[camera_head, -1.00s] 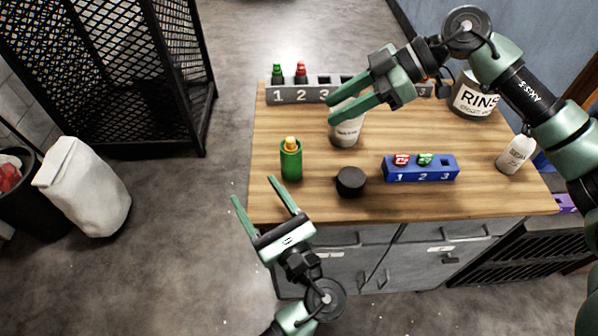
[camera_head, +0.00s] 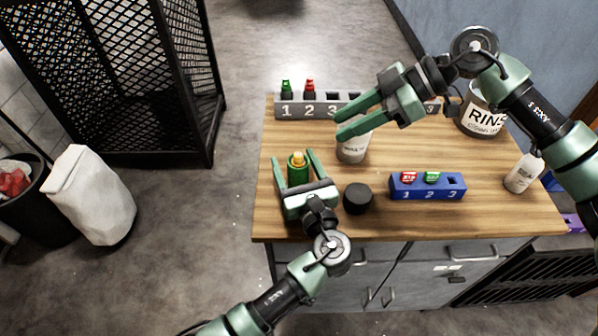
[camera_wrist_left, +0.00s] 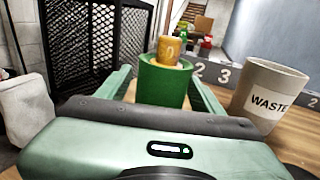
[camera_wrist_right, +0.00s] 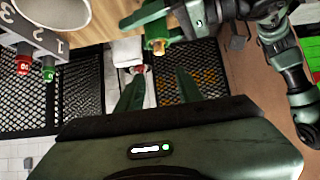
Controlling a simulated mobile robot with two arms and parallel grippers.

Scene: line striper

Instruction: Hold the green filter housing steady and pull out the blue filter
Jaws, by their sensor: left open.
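The green filter housing (camera_head: 298,173) stands upright on the wooden table at its left side. A yellow-orange filter (camera_head: 297,158) sticks out of its top; I see no blue filter in it. My left gripper (camera_head: 295,157) is open, with one finger on each side of the housing; contact cannot be told. In the left wrist view the housing (camera_wrist_left: 163,86) stands between the fingers, with the filter (camera_wrist_left: 172,50) above. My right gripper (camera_head: 338,122) is open and empty, above the table right of the housing. The filter (camera_wrist_right: 158,46) shows beyond its fingers in the right wrist view.
A black round cap (camera_head: 358,198) lies close right of my left gripper. The WASTE cup (camera_head: 352,150) is below my right gripper. A blue numbered rack (camera_head: 427,193), a grey numbered rack (camera_head: 315,111), a RINSE can (camera_head: 482,120) and a white bottle (camera_head: 523,175) also stand here.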

